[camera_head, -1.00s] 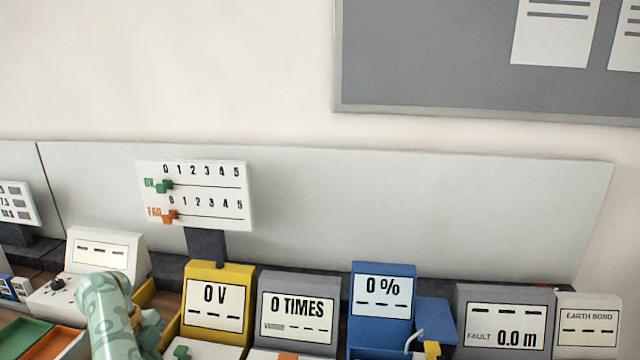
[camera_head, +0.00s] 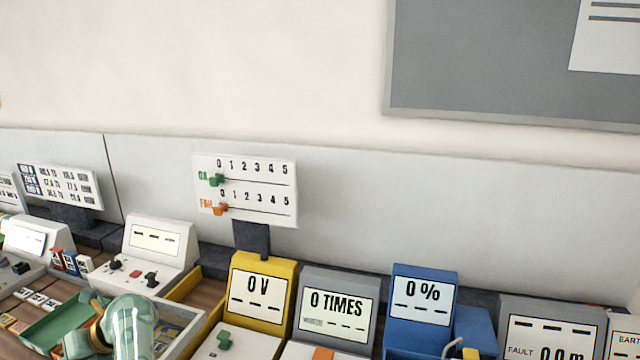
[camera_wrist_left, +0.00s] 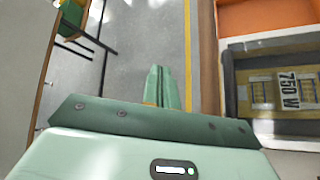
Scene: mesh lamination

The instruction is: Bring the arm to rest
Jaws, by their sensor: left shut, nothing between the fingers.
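My left gripper (camera_wrist_left: 162,88) shows in the left wrist view, its two green fingers shut together with nothing between them. It hangs over a grey floor with a yellow line, beside a bench edge. In the head view a pale green, glossy part of my left arm (camera_head: 134,325) shows at the bottom left, in front of the bench instruments. Its fingers cannot be made out there. My right arm and gripper are in neither view.
A yellow 0 V meter (camera_head: 258,292), a grey TIMES counter (camera_head: 338,306) and a blue percent meter (camera_head: 420,308) line the bench. A score board (camera_head: 245,188) stands behind. A green tray (camera_head: 55,325) is at left. An orange surface (camera_wrist_left: 262,18) and a 750 W label (camera_wrist_left: 289,90) show in the wrist view.

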